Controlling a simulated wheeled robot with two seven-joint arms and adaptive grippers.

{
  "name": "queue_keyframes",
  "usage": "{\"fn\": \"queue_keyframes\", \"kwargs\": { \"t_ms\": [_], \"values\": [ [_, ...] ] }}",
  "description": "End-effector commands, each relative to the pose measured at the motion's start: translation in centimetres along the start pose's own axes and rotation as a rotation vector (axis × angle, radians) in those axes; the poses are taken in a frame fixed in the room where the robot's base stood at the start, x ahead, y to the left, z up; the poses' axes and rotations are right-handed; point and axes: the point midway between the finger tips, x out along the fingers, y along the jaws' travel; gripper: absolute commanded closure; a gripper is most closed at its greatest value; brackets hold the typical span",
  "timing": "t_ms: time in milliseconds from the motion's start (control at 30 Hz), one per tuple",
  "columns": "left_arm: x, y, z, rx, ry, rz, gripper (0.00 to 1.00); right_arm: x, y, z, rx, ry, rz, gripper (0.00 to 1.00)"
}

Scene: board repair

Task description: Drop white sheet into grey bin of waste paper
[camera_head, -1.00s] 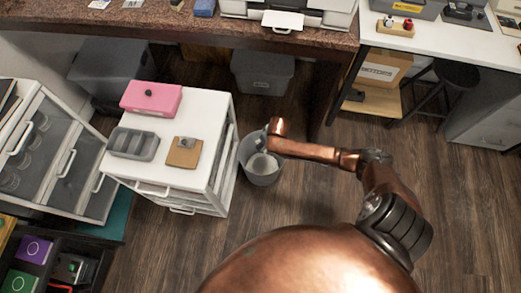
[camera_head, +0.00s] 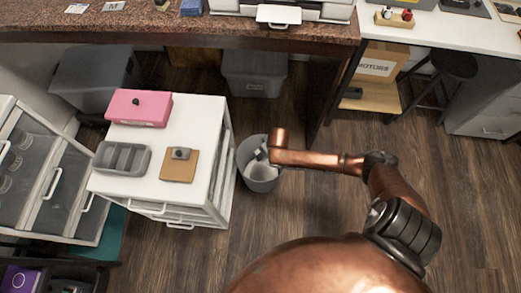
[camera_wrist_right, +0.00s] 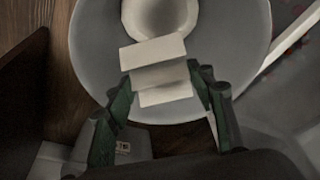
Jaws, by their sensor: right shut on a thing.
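The grey bin (camera_head: 262,184) stands on the wood floor beside the white drawer unit. My right gripper (camera_head: 262,153) is over its opening, seen small in the head view. In the right wrist view, my right gripper (camera_wrist_right: 164,88) is shut on a white sheet (camera_wrist_right: 158,55), which is creased and held between the green-padded fingers. The sheet lies over the open mouth of the grey bin (camera_wrist_right: 95,50) in that view. A pale round thing (camera_wrist_right: 155,12) shows inside the bin, partly covered by the sheet. My left gripper is out of view.
The white drawer unit (camera_head: 212,120) stands close left of the bin, with a pink box (camera_head: 139,108), a grey tray (camera_head: 122,158) and a brown board (camera_head: 179,166) on top. A lidded grey container (camera_head: 254,75) sits under the brown counter.

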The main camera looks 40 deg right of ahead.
Motion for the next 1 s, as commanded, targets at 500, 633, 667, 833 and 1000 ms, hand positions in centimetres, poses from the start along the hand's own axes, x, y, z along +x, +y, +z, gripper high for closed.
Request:
{"fn": "queue_keyframes", "kwargs": {
  "t_ms": [500, 633, 667, 833, 1000],
  "values": [
    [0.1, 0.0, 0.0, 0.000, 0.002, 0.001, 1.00, 0.0, 0.0, 0.0, 0.000, 0.001, 0.000, 0.35],
    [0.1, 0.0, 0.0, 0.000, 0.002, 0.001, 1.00, 0.0, 0.0, 0.0, 0.000, 0.000, 0.000, 0.30],
    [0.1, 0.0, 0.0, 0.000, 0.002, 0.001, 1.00, 0.0, 0.0, 0.0, 0.000, 0.000, 0.000, 0.30],
    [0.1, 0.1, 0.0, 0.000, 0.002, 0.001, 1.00, 0.0, 0.0, 0.0, 0.000, 0.000, 0.000, 0.30],
    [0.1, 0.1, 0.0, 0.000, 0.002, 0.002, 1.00, -1.2, 0.1, 0.0, 0.000, 0.001, 0.001, 0.30]
  ]
}}
